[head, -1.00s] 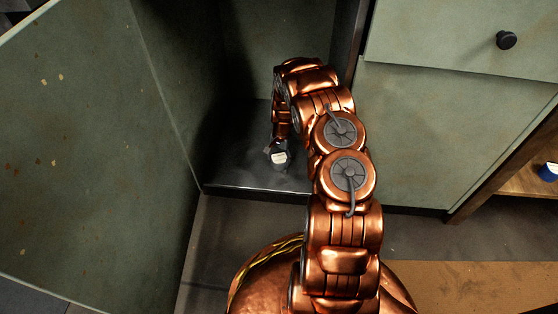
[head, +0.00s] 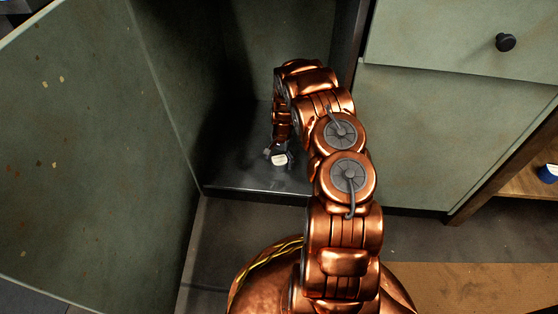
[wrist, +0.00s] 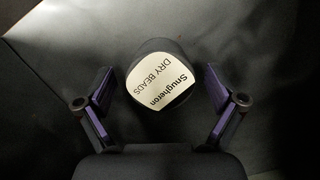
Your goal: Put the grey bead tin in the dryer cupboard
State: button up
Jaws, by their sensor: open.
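The grey bead tin (wrist: 160,80) stands on the cupboard floor, its pale lid label reading "Snugheron DRY BEADS" in the wrist view. It also shows in the head view (head: 279,160), partly hidden by my gripper. My gripper (wrist: 160,92) is open, with one finger on each side of the tin and a visible gap on both sides. In the head view my gripper (head: 277,152) reaches down inside the cupboard. The dryer cupboard (head: 240,188) is open, with its green door (head: 85,150) swung out to the left.
A green drawer front with a black knob (head: 505,42) is to the right of the cupboard. A blue container (head: 548,173) sits on a wooden shelf (head: 520,185) at the far right. The cupboard floor left of the tin looks clear.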

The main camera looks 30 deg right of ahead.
aim_at(282, 157)
notch_tip(282, 157, up, 12)
jog(key=d+p, duration=0.1)
jog(key=p, duration=0.3)
jog(key=shift+w+d+p, duration=0.3)
jog(key=shift+w+p, duration=0.05)
jog(key=shift+w, duration=0.05)
jog(key=shift+f, duration=0.1)
